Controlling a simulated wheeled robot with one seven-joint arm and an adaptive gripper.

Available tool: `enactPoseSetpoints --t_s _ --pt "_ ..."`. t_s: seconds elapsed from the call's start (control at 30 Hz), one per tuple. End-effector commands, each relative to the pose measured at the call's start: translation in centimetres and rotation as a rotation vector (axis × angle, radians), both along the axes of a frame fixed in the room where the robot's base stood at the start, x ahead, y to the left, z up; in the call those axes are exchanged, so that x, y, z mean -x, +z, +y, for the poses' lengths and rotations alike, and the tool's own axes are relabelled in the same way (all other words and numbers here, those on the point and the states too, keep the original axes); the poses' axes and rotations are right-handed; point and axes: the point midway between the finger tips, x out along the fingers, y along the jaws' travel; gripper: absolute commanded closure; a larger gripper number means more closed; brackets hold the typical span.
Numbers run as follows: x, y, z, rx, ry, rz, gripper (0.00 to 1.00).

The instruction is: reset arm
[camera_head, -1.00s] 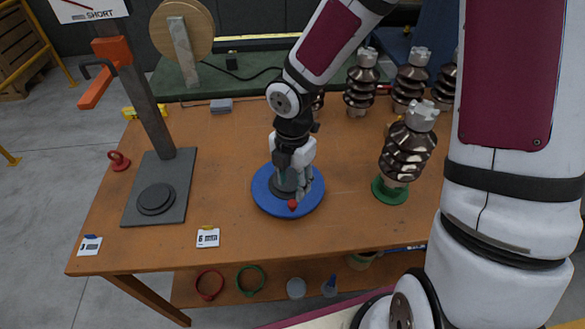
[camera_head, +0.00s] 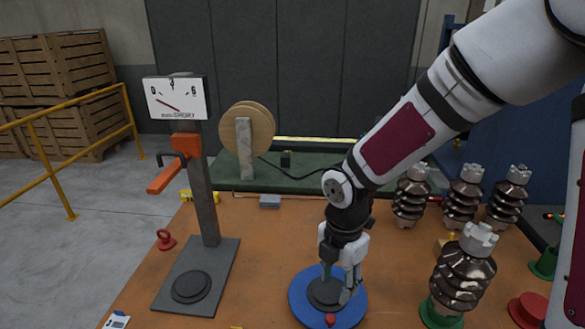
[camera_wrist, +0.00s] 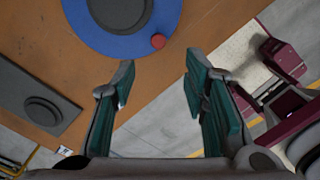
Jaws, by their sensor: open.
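My gripper (camera_head: 340,282) is open and points down near the blue round base (camera_head: 299,303) on the wooden table. In the wrist view my gripper (camera_wrist: 160,92) shows two teal finger pads spread apart, with nothing between them. The blue base (camera_wrist: 88,38), its dark centre disc (camera_wrist: 118,8) and a red knob (camera_wrist: 158,41) lie beyond the fingertips, apart from them. In the head view the fingers partly cover the dark disc.
A gauge stand (camera_head: 203,195) with a dial (camera_head: 175,98) and orange lever stands left. A brown insulator (camera_head: 463,275) on a green base stands right. Several more insulators (camera_head: 463,195) stand behind. A wooden wheel (camera_head: 247,128) stands at the back.

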Motion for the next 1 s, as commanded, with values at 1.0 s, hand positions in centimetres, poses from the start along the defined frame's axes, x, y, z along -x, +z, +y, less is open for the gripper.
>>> enactPoseSetpoints --t_s 1.0 --pt "13.2 21.4 -6.4 -0.422 -1.974 -0.35 0.59"
